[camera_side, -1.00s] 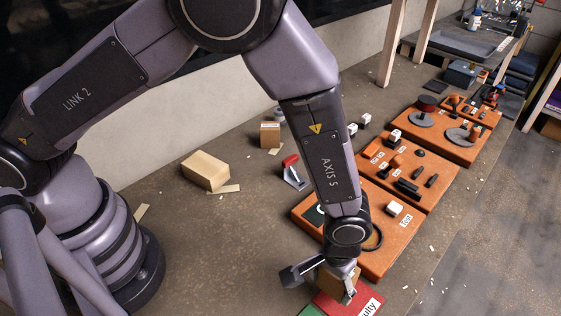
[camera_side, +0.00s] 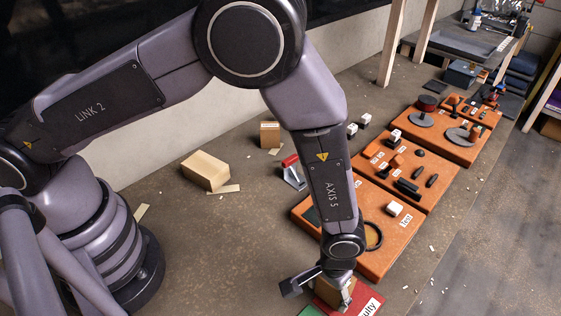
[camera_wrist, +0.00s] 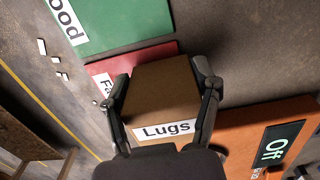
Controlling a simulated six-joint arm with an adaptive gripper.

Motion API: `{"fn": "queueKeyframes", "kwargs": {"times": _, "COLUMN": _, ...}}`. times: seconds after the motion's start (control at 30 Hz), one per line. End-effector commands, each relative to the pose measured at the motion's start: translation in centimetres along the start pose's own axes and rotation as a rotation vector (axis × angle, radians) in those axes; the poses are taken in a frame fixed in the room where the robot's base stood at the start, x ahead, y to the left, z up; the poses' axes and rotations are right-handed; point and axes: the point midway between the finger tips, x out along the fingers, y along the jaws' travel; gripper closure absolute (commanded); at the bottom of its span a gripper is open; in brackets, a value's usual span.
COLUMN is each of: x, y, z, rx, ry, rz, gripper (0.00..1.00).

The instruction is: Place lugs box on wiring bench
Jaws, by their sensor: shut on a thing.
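My gripper (camera_side: 337,292) is shut on the lugs box, a brown carton (camera_side: 326,290), low at the front of the worktop. In the wrist view the lugs box (camera_wrist: 162,88) sits between both fingers (camera_wrist: 163,105), with its white "Lugs" label toward me. A red panel (camera_wrist: 97,65) lies beyond and beside it there. Whether the box touches the surface below is unclear. Nothing in view is labelled wiring bench. The nearest orange board (camera_side: 398,243) is just right of and behind my gripper.
A green panel (camera_wrist: 115,22) marked "Good" adjoins the red one. More orange boards with small parts (camera_side: 441,140) run toward the back right. A wooden block (camera_side: 206,171), a red-handled clamp (camera_side: 292,172) and another carton (camera_side: 270,135) stand behind. Bare worktop (camera_side: 225,245) is left of my gripper.

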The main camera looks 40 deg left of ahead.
Motion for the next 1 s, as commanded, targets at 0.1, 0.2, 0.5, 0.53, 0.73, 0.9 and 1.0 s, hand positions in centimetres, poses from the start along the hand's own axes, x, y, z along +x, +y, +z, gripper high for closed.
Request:
{"fn": "queueKeyframes", "kwargs": {"times": 0.1, "x": 0.2, "y": 0.0, "z": 0.0, "rx": 0.0, "ry": 0.0, "rz": 0.0, "gripper": 0.78}}
{"fn": "queueKeyframes", "kwargs": {"times": 0.2, "x": 0.2, "y": 0.0, "z": 0.0, "rx": 0.0, "ry": 0.001, "rz": 0.001, "gripper": 0.24}}
{"fn": "queueKeyframes", "kwargs": {"times": 0.5, "x": 0.2, "y": 0.0, "z": 0.0, "rx": 0.0, "ry": 0.0, "rz": 0.0, "gripper": 0.07}}
{"fn": "queueKeyframes", "kwargs": {"times": 0.53, "x": 0.2, "y": 0.0, "z": 0.0, "rx": 0.0, "ry": 0.0, "rz": 0.0, "gripper": 0.07}}
{"fn": "queueKeyframes", "kwargs": {"times": 0.73, "x": -0.2, "y": 0.0, "z": 0.0, "rx": 0.0, "ry": 0.0, "rz": 0.001, "gripper": 0.07}}
{"fn": "queueKeyframes", "kwargs": {"times": 0.9, "x": -2.8, "y": 0.1, "z": -0.1, "rx": 0.0, "ry": 0.003, "rz": 0.004, "gripper": 0.07}}
{"fn": "queueKeyframes", "kwargs": {"times": 1.0, "x": -5.1, "y": 0.1, "z": -0.1, "rx": 0.0, "ry": 0.004, "rz": 0.005, "gripper": 0.07}}
